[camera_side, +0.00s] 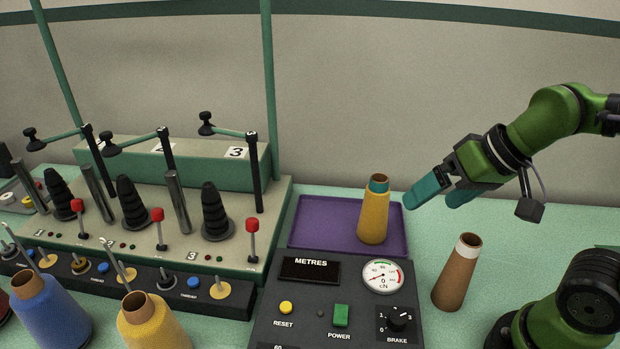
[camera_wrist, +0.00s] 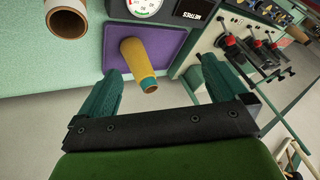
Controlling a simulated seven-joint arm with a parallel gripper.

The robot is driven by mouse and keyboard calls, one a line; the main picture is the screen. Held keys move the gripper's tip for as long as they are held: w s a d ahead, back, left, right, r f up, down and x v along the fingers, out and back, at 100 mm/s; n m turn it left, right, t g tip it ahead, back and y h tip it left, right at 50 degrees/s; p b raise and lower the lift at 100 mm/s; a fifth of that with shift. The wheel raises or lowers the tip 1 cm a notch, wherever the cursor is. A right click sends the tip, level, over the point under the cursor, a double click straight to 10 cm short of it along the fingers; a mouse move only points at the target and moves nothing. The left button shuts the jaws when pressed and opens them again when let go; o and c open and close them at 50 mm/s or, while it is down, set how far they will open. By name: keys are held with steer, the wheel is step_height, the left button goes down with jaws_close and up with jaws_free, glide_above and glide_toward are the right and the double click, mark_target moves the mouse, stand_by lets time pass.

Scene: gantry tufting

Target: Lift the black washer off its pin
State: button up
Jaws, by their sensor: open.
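A small dark disc with a raised centre (camera_side: 167,281) sits on the black front strip of the tufting unit, between a yellow disc and a blue knob. It looks like the black washer on its pin, but it is too small to be sure. My gripper (camera_side: 432,201) is in the air at the right, above the table and far from the strip. Its two teal fingers are apart with nothing between them. In the wrist view my gripper (camera_wrist: 162,66) is also open and empty; I cannot make out the washer there.
A yellow cone (camera_side: 373,214) stands on a purple tray (camera_side: 308,222) left of my gripper. A brown cone (camera_side: 457,275) stands at right. The METRES panel (camera_side: 320,300) is in front of the tray. Blue (camera_side: 50,315) and yellow (camera_side: 150,325) spools and upright posts crowd the strip.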

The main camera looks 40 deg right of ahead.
steer(key=shift+d+r+t, duration=0.3)
steer(key=shift+d+r, duration=0.25)
steer(key=shift+r, duration=0.1)
steer(key=shift+c, duration=0.3)
steer(key=shift+d+r, duration=0.1)
steer(key=shift+r, duration=0.1)
steer(key=shift+c, duration=1.1)
steer(key=shift+w+a+f+g, duration=0.5)
steer(key=shift+w+a+f, duration=0.15)
steer(key=shift+a+f, duration=0.15)
steer(key=c, duration=0.4)
steer(key=m+g+y, duration=0.2)
steer(key=m+g, duration=0.2)
steer(key=m, duration=1.5)
glide_above(167, 279)
steer(key=s+d, duration=0.2)
steer(key=d, duration=0.5)
step_height(167, 279, down, 3)
steer(key=x, duration=1.6)
steer(key=shift+s+f, duration=0.1)
steer(key=shift+f, duration=0.05)
steer(key=shift+c, duration=0.5)
